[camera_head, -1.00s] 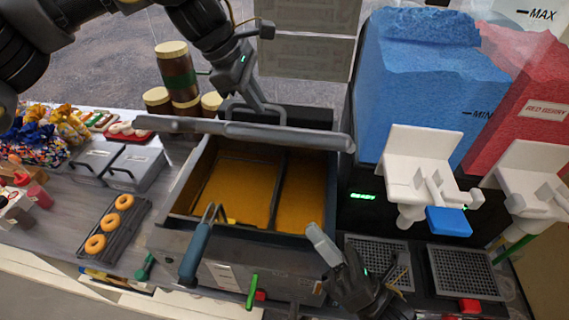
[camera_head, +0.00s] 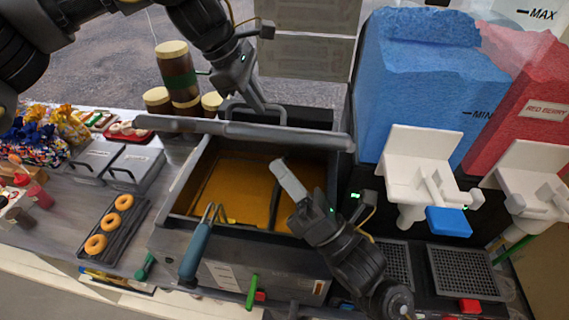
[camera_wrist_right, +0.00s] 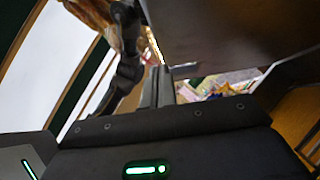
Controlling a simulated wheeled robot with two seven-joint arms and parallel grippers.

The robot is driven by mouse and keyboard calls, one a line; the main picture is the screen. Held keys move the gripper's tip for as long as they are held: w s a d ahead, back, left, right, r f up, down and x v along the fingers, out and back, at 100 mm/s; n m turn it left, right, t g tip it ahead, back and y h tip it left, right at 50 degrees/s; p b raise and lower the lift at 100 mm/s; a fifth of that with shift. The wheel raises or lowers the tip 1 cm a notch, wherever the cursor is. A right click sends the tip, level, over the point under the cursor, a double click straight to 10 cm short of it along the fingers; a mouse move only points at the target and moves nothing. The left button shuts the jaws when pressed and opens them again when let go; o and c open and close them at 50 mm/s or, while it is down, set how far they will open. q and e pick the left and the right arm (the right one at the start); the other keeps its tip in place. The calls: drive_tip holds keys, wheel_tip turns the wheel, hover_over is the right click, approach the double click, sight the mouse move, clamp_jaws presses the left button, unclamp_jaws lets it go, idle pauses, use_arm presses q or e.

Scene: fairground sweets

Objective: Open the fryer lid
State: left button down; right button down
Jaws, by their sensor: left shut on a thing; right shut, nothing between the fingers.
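The fryer (camera_head: 225,268) is a dark metal box with orange oil (camera_head: 232,190) in it. Its grey lid (camera_head: 240,130) stands raised at the back edge, seen nearly edge-on, so the oil is uncovered. My left gripper (camera_head: 256,100) is shut on the lid's handle (camera_head: 280,112) at the back. My right gripper (camera_head: 278,172) is shut and empty, over the right part of the fryer opening and below the raised lid. In the right wrist view a dark flat panel fills the upper right; I cannot tell for sure what it is.
A blue-handled basket (camera_head: 195,250) hangs at the fryer's front. A doughnut tray (camera_head: 115,225) and lidded grey containers (camera_head: 135,168) stand to the left. Blue (camera_head: 425,90) and red (camera_head: 520,110) slush tanks with white dispensers stand to the right. Jars (camera_head: 178,75) stand behind left.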

use_arm(q)
drive_tip(key=shift+w+f, duration=0.1)
drive_tip(key=shift+f, duration=0.2)
use_arm(e)
drive_tip(key=shift+w+d+r, duration=0.1)
drive_tip(key=shift+w+r, duration=0.35)
drive_tip(key=shift+r, duration=0.1)
use_arm(q)
drive_tip(key=shift+w+f, duration=0.2)
drive_tip(key=c, duration=1.7)
unclamp_jaws()
drive_tip(key=shift+s, duration=0.1)
drive_tip(key=shift+o, duration=1.2)
drive_tip(key=shift+w, duration=0.2)
use_arm(e)
drive_tip(key=shift+w+d+r, duration=0.25)
drive_tip(key=shift+w+r, duration=0.45)
drive_tip(key=shift+w, duration=0.3)
use_arm(q)
drive_tip(key=shift+r, duration=0.1)
